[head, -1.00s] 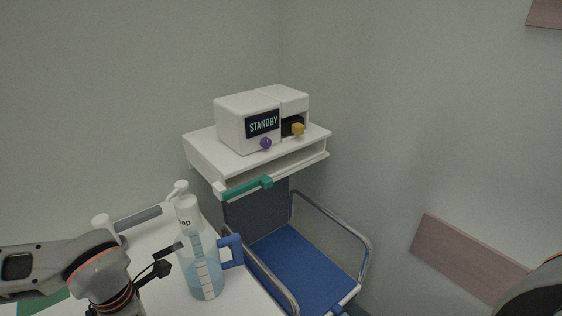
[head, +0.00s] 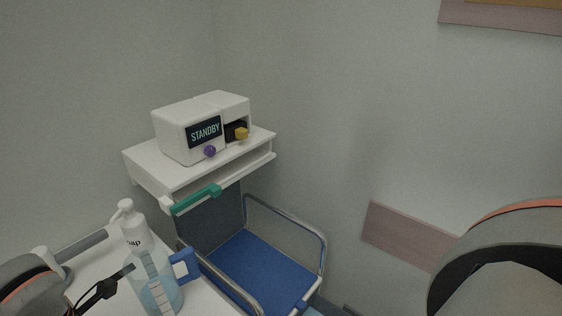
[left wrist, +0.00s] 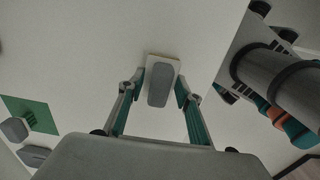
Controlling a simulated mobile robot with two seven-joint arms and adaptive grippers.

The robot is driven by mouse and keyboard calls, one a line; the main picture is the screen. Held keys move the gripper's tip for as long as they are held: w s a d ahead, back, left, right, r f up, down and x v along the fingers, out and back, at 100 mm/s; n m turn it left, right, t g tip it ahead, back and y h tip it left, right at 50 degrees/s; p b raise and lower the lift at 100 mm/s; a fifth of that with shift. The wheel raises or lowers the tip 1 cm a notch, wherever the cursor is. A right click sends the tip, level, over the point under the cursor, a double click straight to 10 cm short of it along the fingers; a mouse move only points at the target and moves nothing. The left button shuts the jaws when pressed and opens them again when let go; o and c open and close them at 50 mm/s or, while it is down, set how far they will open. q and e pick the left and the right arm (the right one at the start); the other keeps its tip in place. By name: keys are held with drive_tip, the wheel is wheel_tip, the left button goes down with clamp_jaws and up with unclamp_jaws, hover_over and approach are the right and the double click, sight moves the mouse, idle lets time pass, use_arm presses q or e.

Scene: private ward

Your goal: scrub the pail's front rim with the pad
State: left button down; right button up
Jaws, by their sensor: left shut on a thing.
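In the left wrist view my left gripper (left wrist: 161,90) is shut on a small pad (left wrist: 158,84), grey on the near face with a pale edge behind. The pad is above a plain light surface and I cannot tell whether it touches it. In the head view my left gripper (head: 100,291) shows as dark fingers at the lower left, beside the jug; the pad cannot be made out there. I see no pail in either view. My right arm fills the right edge of the head view, and its gripper is out of the picture.
A clear jug (head: 157,285) with a blue handle and a soap pump bottle (head: 131,229) stand on the white table. Behind are a shelf (head: 150,172) with a standby device (head: 180,131) and a blue chair (head: 256,262). A green mat (left wrist: 36,111) shows in the left wrist view.

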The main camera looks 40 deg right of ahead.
use_arm(q)
drive_tip(key=shift+r+p, duration=0.5)
drive_tip(key=shift+r, duration=1.45)
